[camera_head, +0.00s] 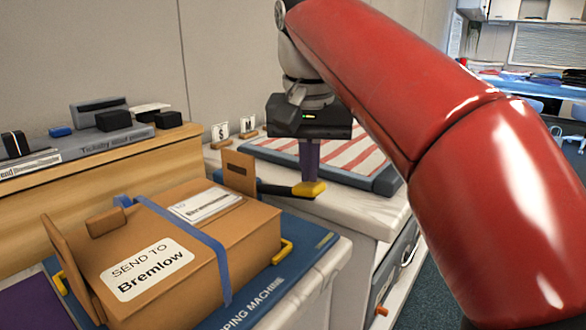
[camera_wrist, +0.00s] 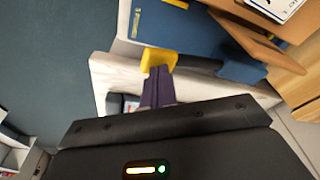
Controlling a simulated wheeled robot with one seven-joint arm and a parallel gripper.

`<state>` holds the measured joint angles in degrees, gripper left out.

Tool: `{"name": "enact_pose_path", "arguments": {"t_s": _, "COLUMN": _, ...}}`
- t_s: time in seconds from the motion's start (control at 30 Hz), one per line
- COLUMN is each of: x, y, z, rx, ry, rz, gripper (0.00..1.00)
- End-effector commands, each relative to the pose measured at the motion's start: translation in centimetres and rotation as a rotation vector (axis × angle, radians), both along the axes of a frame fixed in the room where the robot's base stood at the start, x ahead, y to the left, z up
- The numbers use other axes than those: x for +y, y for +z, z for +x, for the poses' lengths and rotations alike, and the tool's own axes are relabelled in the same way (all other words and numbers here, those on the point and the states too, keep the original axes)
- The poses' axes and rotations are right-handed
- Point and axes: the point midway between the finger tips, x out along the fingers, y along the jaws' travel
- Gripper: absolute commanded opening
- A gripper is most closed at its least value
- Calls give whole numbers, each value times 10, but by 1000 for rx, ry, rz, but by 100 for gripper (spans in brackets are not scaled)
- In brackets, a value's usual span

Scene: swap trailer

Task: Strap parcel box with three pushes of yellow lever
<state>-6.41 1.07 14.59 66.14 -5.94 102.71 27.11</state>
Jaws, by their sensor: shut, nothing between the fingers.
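The brown parcel box (camera_head: 237,235) sits on the dark blue strapping machine (camera_head: 300,262), with a blue strap (camera_head: 190,232) across its top and down its near side. Its top has a "SEND TO Bremlow" label. The yellow lever end (camera_head: 310,189) is on a dark arm behind the box's right side. My gripper (camera_head: 309,176) points down with its purple fingers shut and empty, right at the yellow end. In the wrist view the fingertips (camera_wrist: 158,74) meet the yellow end (camera_wrist: 159,58); whether they touch is unclear.
Behind the lever lies a red-and-white striped pad (camera_head: 345,160) in a blue frame. Small "S" and "M" signs (camera_head: 220,131) stand behind it. Yellow handles (camera_head: 283,252) edge the machine.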

Motion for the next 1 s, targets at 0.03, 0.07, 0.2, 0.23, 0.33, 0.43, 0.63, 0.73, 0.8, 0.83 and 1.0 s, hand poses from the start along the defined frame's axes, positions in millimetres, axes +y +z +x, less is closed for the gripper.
{"name": "enact_pose_path", "arguments": {"t_s": 0.03, "x": 0, "y": 7, "z": 0, "rx": 0, "ry": 0, "rz": 0, "gripper": 0}}
{"name": "enact_pose_path", "arguments": {"t_s": 0.07, "x": 0, "y": 9, "z": 0, "rx": 0, "ry": 0, "rz": 0, "gripper": 0}}
{"name": "enact_pose_path", "arguments": {"t_s": 0.2, "x": 0, "y": 18, "z": 0, "rx": -1, "ry": 0, "rz": 0, "gripper": 0}}
{"name": "enact_pose_path", "arguments": {"t_s": 0.23, "x": 0, "y": 20, "z": 0, "rx": -1, "ry": 0, "rz": 0, "gripper": 0}}
{"name": "enact_pose_path", "arguments": {"t_s": 0.33, "x": 0, "y": 27, "z": 0, "rx": -1, "ry": 0, "rz": 0, "gripper": 0}}
{"name": "enact_pose_path", "arguments": {"t_s": 0.43, "x": 0, "y": 30, "z": 1, "rx": 0, "ry": 1, "rz": 1, "gripper": 0}}
{"name": "enact_pose_path", "arguments": {"t_s": 0.63, "x": 0, "y": 44, "z": 1, "rx": -2, "ry": 0, "rz": 1, "gripper": 0}}
{"name": "enact_pose_path", "arguments": {"t_s": 0.73, "x": 0, "y": 49, "z": 0, "rx": -1, "ry": 0, "rz": 0, "gripper": 0}}
{"name": "enact_pose_path", "arguments": {"t_s": 0.8, "x": 0, "y": 51, "z": 0, "rx": 0, "ry": 0, "rz": 0, "gripper": 0}}
{"name": "enact_pose_path", "arguments": {"t_s": 0.83, "x": 0, "y": 52, "z": 0, "rx": 0, "ry": 0, "rz": 0, "gripper": 0}}
{"name": "enact_pose_path", "arguments": {"t_s": 1.0, "x": 0, "y": 52, "z": 0, "rx": 0, "ry": 0, "rz": 0, "gripper": 0}}
